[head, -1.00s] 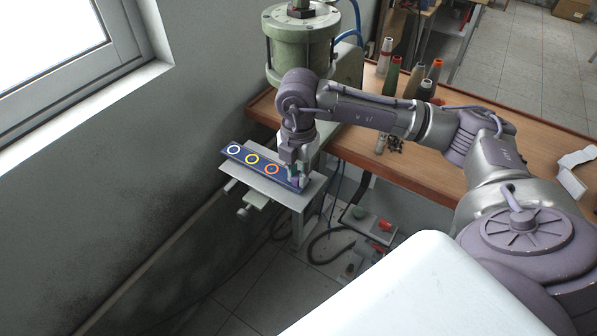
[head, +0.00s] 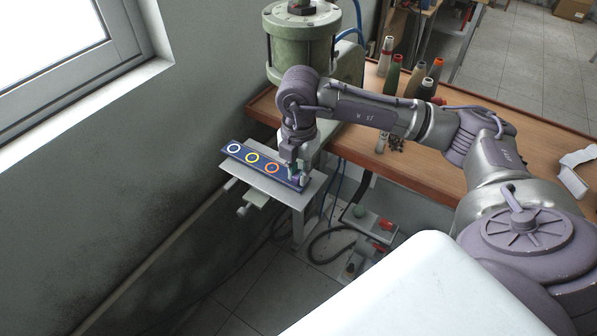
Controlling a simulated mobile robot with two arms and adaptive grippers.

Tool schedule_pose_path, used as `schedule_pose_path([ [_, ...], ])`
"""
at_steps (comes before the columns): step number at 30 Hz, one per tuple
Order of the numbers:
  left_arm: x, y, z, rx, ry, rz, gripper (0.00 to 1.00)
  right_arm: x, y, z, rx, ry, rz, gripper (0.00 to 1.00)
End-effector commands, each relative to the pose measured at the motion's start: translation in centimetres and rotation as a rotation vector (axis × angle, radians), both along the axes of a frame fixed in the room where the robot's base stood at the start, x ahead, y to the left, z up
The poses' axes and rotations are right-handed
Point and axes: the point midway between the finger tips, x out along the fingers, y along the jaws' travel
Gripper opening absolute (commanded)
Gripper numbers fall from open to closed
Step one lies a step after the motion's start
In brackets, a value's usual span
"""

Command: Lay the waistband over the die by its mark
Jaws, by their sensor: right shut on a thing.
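The waistband appears as a dark blue strip (head: 243,153) with white, yellow and orange rings. It lies flat along a pale metal plate (head: 262,185) in front of the green press. My right gripper (head: 301,179) points down at the strip's right end and is shut on it. The fingertips are small and partly merge with the strip. The die cannot be made out; my right wrist covers the area below the press head. My left gripper is not in view.
The green press (head: 303,45) stands close behind my right wrist. A wooden table (head: 440,155) holds several thread cones (head: 391,75) under and behind my right forearm. A foot pedal unit (head: 368,222) is on the floor below. The wall is close on the left.

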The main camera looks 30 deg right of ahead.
Motion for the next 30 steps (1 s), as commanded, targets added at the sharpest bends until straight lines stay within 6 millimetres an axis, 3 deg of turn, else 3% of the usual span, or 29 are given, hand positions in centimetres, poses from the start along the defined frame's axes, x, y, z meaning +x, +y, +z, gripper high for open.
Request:
schedule_pose_path([
  [24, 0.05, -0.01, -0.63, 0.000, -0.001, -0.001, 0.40, 0.00, 0.01, -0.63, 0.000, 0.000, 0.000, 0.00],
  [25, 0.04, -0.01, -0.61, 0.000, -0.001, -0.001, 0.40, 0.00, 0.00, -0.61, 0.000, 0.000, 0.000, 0.19],
  [30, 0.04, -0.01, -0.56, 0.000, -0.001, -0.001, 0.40, 0.00, 0.00, -0.56, 0.000, 0.000, 0.000, 0.47],
])
